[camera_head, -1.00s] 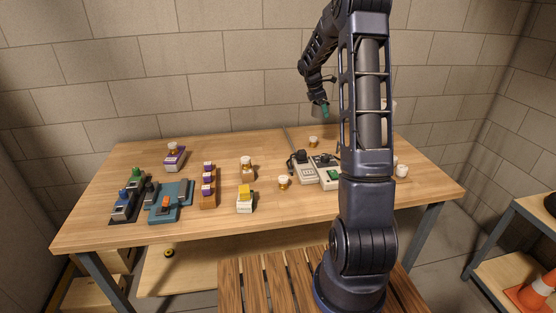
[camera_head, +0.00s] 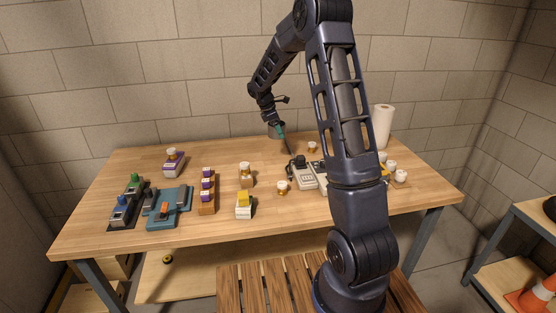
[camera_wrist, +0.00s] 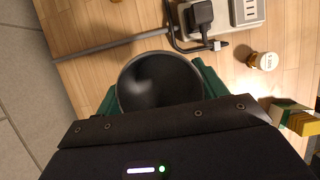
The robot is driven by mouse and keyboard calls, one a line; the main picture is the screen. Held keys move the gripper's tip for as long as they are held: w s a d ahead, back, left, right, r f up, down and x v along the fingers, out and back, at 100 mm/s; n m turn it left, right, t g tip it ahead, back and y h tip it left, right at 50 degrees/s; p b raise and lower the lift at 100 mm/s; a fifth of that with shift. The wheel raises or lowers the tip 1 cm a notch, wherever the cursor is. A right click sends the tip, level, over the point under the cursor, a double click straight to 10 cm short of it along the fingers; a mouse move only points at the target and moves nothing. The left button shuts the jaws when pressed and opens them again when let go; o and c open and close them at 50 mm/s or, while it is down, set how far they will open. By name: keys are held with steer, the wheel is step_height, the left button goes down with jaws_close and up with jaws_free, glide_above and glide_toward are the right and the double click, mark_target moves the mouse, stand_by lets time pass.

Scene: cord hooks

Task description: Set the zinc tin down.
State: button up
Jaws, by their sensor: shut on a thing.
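The zinc tin (camera_wrist: 158,84) is a round grey open-topped can, seen from above into its dark inside in the wrist view. The green fingers of my gripper (camera_wrist: 155,92) are on either side of it and shut on it. In the head view my gripper (camera_head: 279,131) is over the back edge of the table (camera_head: 225,150), and the grey tin (camera_head: 271,132) shows partly behind it. I cannot tell whether the tin's base touches the tabletop.
A power strip with a black plug (camera_wrist: 200,18) and a small capped jar (camera_wrist: 263,61) are close by. A paper roll (camera_head: 383,126) stands at the back right. Several blocks and holders fill the left side.

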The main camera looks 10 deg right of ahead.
mark_target(281, 163)
step_height(281, 163, down, 15)
steer(key=shift+r, duration=0.1)
stand_by(0.5)
steer(key=o, duration=1.1)
